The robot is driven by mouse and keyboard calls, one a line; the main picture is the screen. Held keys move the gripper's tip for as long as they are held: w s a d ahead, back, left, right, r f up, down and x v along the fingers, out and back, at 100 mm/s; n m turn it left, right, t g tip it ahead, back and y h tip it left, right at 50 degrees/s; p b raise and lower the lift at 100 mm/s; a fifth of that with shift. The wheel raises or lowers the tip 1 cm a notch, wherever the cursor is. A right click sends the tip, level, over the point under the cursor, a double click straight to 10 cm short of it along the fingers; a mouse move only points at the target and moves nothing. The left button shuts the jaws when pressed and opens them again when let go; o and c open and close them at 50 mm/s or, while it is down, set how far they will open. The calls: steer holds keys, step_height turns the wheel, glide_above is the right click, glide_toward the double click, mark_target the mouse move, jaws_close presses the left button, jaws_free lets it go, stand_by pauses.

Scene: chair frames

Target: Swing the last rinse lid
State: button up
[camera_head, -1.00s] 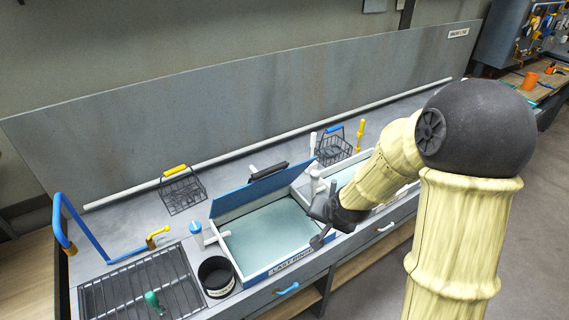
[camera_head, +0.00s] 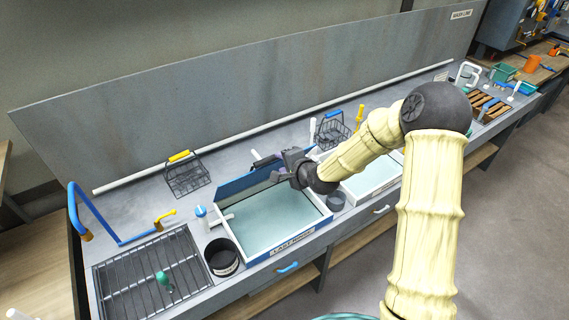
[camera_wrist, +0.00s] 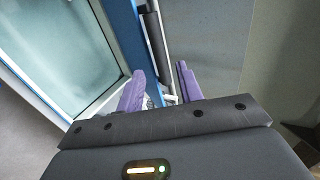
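The last rinse basin (camera_head: 318,222) is a white-rimmed tank of pale water with a blue front label. Its blue lid (camera_head: 235,185) stands raised along the back edge, and a dark bar handle (camera_head: 264,161) shows near its top. My gripper (camera_head: 284,170) is at the right part of the lid's upper edge and hides some of it. In the wrist view, the two purple fingers (camera_wrist: 161,88) are apart. The dark bar (camera_wrist: 155,38) and the lid's blue edge (camera_wrist: 125,25) run toward the gap between them. Contact with the bar cannot be told.
A second basin (camera_head: 398,178) lies to the right, partly behind my arm. A black pot (camera_head: 221,258), a drain rack (camera_head: 150,275) and a blue bent pipe (camera_head: 90,212) stand at left. Wire baskets (camera_head: 186,178) sit behind. A tall back panel (camera_head: 250,90) bounds the bench.

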mark_target(272, 160)
steer(key=b+x, duration=0.2)
steer(key=x, duration=0.5)
steer(key=shift+w+a+f, duration=0.15)
steer(key=shift+a+f, duration=0.05)
steer(key=shift+f, duration=0.05)
steer(key=shift+d+r, duration=0.1)
steer(key=shift+r, duration=0.05)
steer(key=c, duration=0.8)
steer(key=shift+s, duration=0.2)
